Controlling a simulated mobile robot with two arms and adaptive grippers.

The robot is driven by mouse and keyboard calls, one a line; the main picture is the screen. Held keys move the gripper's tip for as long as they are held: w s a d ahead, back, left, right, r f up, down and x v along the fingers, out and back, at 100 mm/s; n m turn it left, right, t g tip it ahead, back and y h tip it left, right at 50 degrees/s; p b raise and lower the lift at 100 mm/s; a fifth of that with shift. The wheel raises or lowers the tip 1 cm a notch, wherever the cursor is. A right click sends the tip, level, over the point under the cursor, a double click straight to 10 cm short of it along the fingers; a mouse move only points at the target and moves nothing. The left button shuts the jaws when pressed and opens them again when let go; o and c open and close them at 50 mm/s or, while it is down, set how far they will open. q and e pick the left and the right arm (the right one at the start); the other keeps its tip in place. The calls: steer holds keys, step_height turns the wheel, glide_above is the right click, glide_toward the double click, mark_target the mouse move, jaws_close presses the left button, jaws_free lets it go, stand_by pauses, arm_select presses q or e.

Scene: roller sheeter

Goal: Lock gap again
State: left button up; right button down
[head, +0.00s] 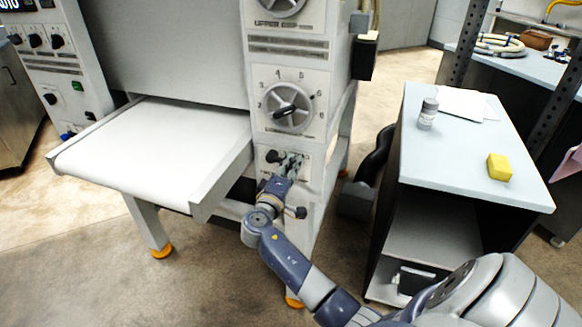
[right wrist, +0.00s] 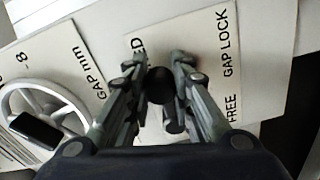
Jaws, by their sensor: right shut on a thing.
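The gap lock plate (right wrist: 205,45) is on the front of the sheeter's right column, below the gap dial. In the right wrist view it carries the words GAP LOCK and FREE, and a partly covered word ending in ED. A dark round gap lock knob (right wrist: 160,86) sits between my right gripper's fingers (right wrist: 159,72). In the head view my right gripper (head: 291,163) is at this plate, shut on the knob, with its fingers hiding part of it. A black knob end (head: 272,156) shows just left of the fingers. My left gripper is not in view.
The gap dial (head: 287,107) with its black handle is just above the plate. The white sheeter table (head: 150,150) juts out to the left. A cart (head: 460,165) on the right holds a grey jar (head: 428,114) and a yellow sponge (head: 499,167). Floor shows between.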

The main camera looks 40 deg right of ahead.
steer(key=shift+w+d+r, duration=0.1)
steer(key=shift+w+r, duration=0.05)
steer(key=shift+r, duration=0.45)
steer(key=c, duration=1.4)
jaws_free()
steer(key=shift+o, duration=0.2)
steer(key=shift+f, duration=0.3)
steer(key=v, duration=1.2)
